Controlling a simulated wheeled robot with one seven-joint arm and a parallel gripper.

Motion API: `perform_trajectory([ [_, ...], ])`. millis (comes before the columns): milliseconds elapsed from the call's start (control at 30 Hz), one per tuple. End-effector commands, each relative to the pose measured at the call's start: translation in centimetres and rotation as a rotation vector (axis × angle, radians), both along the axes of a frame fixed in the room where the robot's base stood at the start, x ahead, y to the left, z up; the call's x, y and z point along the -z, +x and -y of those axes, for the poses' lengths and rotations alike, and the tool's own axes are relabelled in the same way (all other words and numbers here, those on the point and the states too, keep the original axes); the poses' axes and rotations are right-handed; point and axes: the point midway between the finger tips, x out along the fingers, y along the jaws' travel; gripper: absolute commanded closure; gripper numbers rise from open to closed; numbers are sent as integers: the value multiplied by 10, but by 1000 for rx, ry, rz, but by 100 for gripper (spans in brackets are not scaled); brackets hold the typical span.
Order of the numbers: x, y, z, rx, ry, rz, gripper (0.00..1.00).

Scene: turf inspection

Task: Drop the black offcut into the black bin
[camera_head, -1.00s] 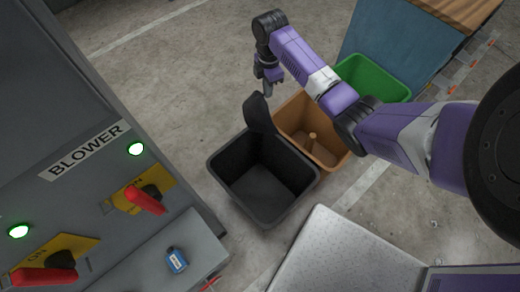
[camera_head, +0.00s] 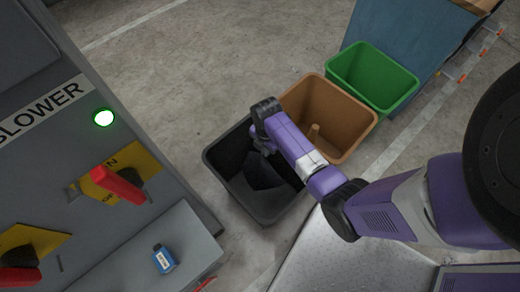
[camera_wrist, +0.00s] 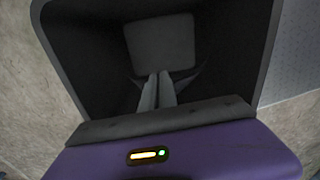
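The black bin (camera_head: 225,178) stands on the floor in the middle of the head view. It is open at the top. My gripper (camera_head: 263,150) points down into its mouth. The black offcut (camera_head: 265,175), a flat dark piece, is inside the bin's outline just below the fingertips. In the wrist view my fingers (camera_wrist: 158,88) are close together, with the dark grey offcut (camera_wrist: 160,42) at their tips and the bin's walls around. Dark on dark makes the contact hard to see. The gap between offcut and bin floor cannot be told.
A brown bin (camera_head: 345,120) adjoins the black bin at upper right, and a green bin (camera_head: 385,80) stands beyond it. A grey blower panel (camera_head: 40,130) with red handles is at left. A small blue object (camera_head: 163,259) lies on its ledge.

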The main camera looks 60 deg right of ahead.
Motion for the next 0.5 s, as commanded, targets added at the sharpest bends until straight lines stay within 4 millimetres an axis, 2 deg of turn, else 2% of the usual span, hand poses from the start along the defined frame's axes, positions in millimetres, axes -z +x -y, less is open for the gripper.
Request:
perform_trajectory([
  [500, 53, 0, 0, 3, 1, 0, 100],
])
